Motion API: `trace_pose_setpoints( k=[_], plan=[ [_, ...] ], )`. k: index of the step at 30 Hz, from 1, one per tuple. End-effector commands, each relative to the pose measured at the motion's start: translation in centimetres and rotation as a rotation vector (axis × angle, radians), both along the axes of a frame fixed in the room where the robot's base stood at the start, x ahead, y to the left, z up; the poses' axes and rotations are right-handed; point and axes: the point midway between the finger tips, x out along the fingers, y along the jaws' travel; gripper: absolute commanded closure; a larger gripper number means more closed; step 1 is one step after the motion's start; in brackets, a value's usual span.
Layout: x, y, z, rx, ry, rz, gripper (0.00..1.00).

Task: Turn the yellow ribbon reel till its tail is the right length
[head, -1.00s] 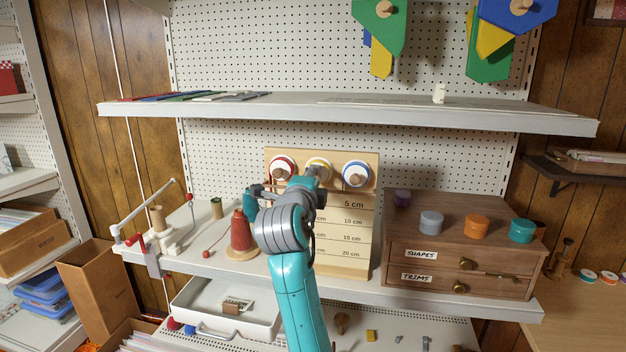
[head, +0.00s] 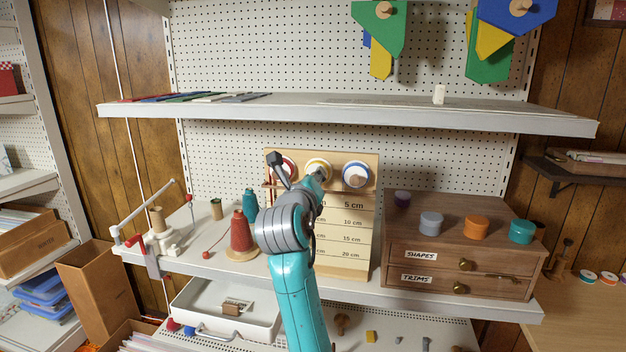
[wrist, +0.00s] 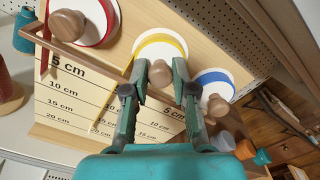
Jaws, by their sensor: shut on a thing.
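The yellow ribbon reel (wrist: 160,48) is a white disc with a yellow rim and a wooden knob (wrist: 160,73). It is the middle of three reels on the wooden board, mostly hidden by my arm in the head view (head: 318,164). My gripper (wrist: 160,80) is shut on that knob, one finger on each side. A thin yellow strip, seemingly the tail (wrist: 100,118), shows left of my left finger against the printed scale. Its lower end is hard to read against the marks. The scale board (head: 345,235) reads 5 to 20 cm downward.
A red reel (wrist: 92,18) and a blue reel (wrist: 214,84) flank the yellow one closely. A wooden bar (wrist: 70,48) crosses in front of the board. A red thread cone (head: 240,232) stands left, a wooden drawer chest (head: 455,245) right. A shelf (head: 350,115) hangs above.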

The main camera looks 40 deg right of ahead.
Motion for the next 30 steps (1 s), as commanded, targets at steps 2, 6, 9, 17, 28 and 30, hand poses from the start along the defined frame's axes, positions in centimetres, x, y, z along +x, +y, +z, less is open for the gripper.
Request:
trace_pose_setpoints(
  k=[2, 6, 9, 17, 28, 30],
  plan=[
    [0.02, 0.00, -0.25, 0.032, -0.031, -0.001, 1.00],
    [0.01, -0.01, -0.24, 0.073, -0.084, -0.001, 1.00],
    [0.00, -0.01, -0.23, 0.093, -0.110, -0.001, 1.00],
    [-0.01, -0.02, -0.22, 0.117, -0.141, -0.001, 1.00],
    [-0.01, -0.02, -0.22, 0.117, -0.142, -0.001, 0.71],
    [0.00, -0.02, -0.20, 0.117, -0.142, -0.001, 0.54]
  ],
)
